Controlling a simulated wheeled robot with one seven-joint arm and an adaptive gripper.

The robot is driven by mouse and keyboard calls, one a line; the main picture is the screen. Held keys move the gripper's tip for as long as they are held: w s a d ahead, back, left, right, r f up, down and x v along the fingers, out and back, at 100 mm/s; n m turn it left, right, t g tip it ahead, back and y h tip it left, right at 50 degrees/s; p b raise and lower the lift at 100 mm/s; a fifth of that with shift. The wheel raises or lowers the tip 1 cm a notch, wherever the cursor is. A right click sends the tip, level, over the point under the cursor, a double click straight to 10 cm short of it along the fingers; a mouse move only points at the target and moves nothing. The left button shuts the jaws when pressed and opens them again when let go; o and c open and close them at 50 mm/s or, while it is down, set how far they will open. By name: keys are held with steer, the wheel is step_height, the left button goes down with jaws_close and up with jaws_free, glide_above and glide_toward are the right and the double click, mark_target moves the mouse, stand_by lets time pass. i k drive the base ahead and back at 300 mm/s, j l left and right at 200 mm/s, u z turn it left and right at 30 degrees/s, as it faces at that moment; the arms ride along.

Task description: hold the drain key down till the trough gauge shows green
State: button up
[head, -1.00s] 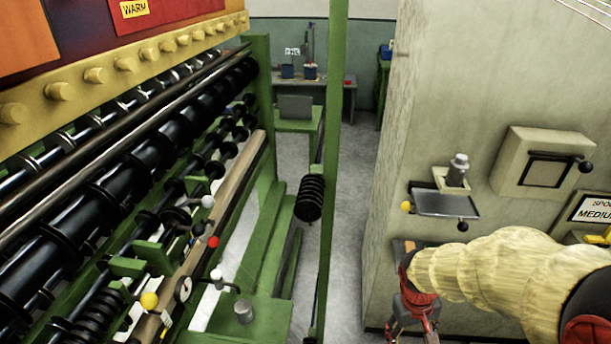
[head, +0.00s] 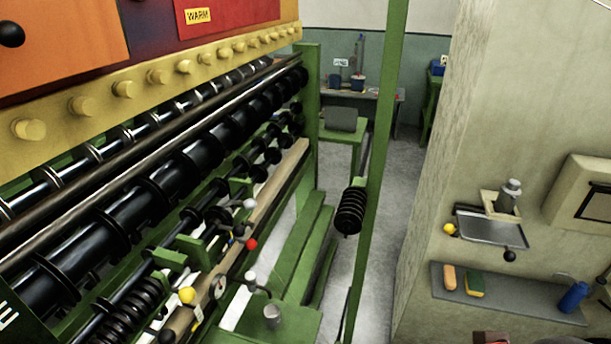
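A small round dial gauge (head: 218,287) with a pale face sits on the low front rail of the green machine at left. Its reading is too small to tell. Near it are a yellow ball knob (head: 187,295), a red ball knob (head: 251,244) and a pale grey ball knob (head: 249,204). I cannot tell which control is the drain key. Only a reddish sliver, seemingly of my arm, shows at the bottom edge right of centre. My gripper's fingers are not visible, and nothing of mine touches the machine's controls.
A green post (head: 376,170) stands between me and the aisle, with a black coil (head: 350,210) beside it. A metal tray (head: 490,230) and a grey shelf (head: 510,296) with a blue bottle (head: 573,297) are on the right wall.

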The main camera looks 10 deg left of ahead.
mark_target(250, 276)
steer(key=u, duration=1.25)
